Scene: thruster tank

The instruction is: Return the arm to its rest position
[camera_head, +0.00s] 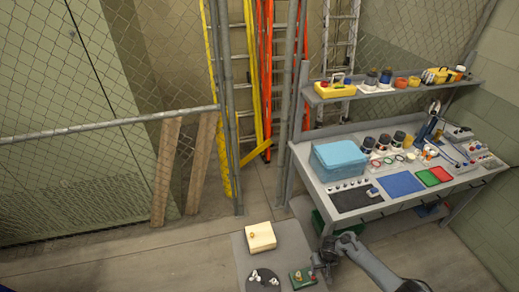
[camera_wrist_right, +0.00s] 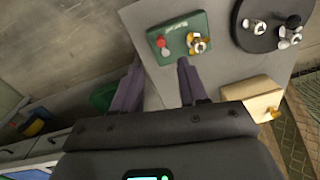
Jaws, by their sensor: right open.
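My right arm comes in at the bottom right of the head view. Its gripper (camera_head: 324,262) is above the right edge of a light grey surface (camera_head: 243,258), close to a small green block (camera_head: 303,277). In the right wrist view the purple-grey fingers (camera_wrist_right: 158,75) are apart with nothing between them. The green block (camera_wrist_right: 178,35), with a red-and-white part and a brass-coloured fitting on it, lies beyond the fingertips. I cannot tell how far the fingers are from it. My left gripper is not in view.
On the grey surface are a pale wooden box (camera_head: 260,237) and a dark round plate (camera_head: 263,280) with small fittings. A grey workbench (camera_head: 318,203), carrying a blue bin (camera_head: 340,160) and several parts, stands behind the arm. A chain-link fence with ladders is at the back.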

